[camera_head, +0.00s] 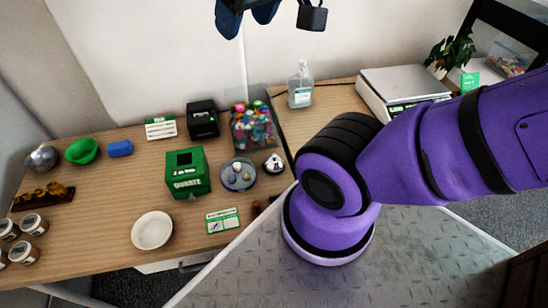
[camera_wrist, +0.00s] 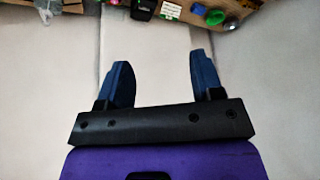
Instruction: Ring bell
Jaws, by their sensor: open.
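The bell (camera_head: 273,163) is a small silver dome on a dark base. It stands upright on the wooden counter, right of a round dish and near the counter's inner corner. My gripper (camera_head: 247,15) is at the top edge of the head view, above and behind the counter, far from the bell. Its blue fingers also show in the wrist view (camera_wrist: 160,60). They are spread apart with nothing between them. I cannot make out the bell in the wrist view.
Around the bell are a round dish (camera_head: 239,174), a bin of colourful items (camera_head: 252,127), a green donation box (camera_head: 187,173), a white bowl (camera_head: 152,230), a sign card (camera_head: 222,220) and a sanitizer bottle (camera_head: 300,86). A scale (camera_head: 402,86) stands right. My purple arm covers part of the right counter.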

